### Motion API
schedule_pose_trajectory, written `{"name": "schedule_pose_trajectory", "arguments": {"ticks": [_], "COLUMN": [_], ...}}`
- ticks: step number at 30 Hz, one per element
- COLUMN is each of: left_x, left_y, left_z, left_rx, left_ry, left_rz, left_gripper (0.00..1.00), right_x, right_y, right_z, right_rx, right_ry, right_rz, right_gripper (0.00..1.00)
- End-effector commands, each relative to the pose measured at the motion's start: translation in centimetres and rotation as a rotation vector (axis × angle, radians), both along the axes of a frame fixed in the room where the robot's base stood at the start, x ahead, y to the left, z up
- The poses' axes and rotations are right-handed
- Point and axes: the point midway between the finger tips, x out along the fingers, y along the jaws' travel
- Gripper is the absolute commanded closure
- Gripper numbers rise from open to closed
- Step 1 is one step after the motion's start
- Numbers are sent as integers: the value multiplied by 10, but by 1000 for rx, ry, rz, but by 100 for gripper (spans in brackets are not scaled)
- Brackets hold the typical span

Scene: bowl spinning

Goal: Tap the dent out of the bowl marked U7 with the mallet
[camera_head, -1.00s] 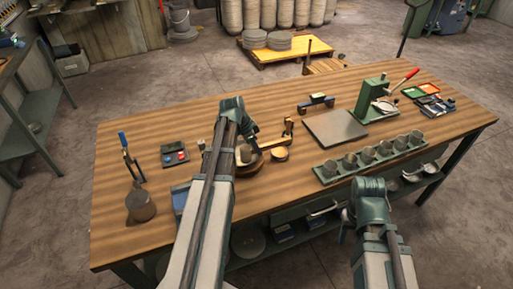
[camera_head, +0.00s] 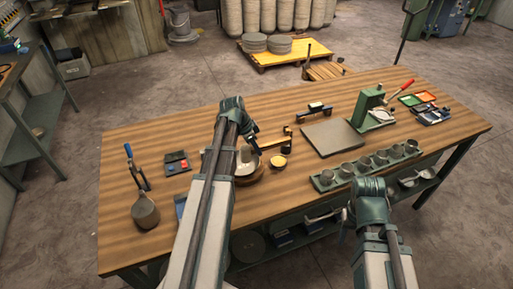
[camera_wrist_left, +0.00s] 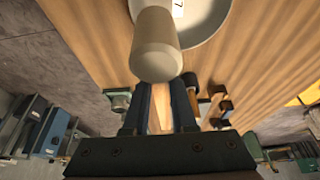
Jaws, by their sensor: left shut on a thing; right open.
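My left gripper (camera_wrist_left: 160,105) is shut on the pale wooden handle of the mallet. The mallet's thick cylindrical head (camera_wrist_left: 157,45) is in front of the fingertips and overlaps the rim of a pale bowl (camera_wrist_left: 205,22). A label on the bowl shows a "7"; the rest is cut off or hidden. In the head view, my left gripper (camera_head: 250,136) is over the bowl (camera_head: 243,169), which sits on a round wooden base and is partly hidden by my arm. I cannot tell whether the mallet touches the bowl. My right gripper (camera_head: 348,214) is open and empty at the table's front edge.
A green rack with several cups (camera_head: 366,163), a grey plate (camera_head: 332,138) and a green press (camera_head: 371,109) stand to the right. A dark tray (camera_head: 177,162) and a ladle-like tool (camera_head: 145,211) lie left.

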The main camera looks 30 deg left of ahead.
Motion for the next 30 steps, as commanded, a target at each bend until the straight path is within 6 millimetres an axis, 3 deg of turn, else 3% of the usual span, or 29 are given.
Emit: {"name": "schedule_pose_trajectory", "arguments": {"ticks": [2, 15, 20, 28, 30], "left_x": [0, 0, 0, 0, 0], "left_y": [0, 0, 0, 0, 0], "left_z": [8, 2, -17, -66, -56], "left_rx": [0, 0, 0, 0, 0], "left_ry": [0, 0, 0, 0, 0], "left_rz": [0, 0, 0, 0, 0], "left_gripper": [100, 100, 100, 100, 100], "right_x": [0, 0, 0, 0, 0], "right_y": [0, 0, 0, 0, 0], "right_z": [8, 2, -17, -66, -56], "right_rx": [0, 0, 0, 0, 0], "right_ry": [0, 0, 0, 0, 0], "right_rz": [1, 1, 0, -1, -1], "right_gripper": [50, 50, 50, 50, 50]}}
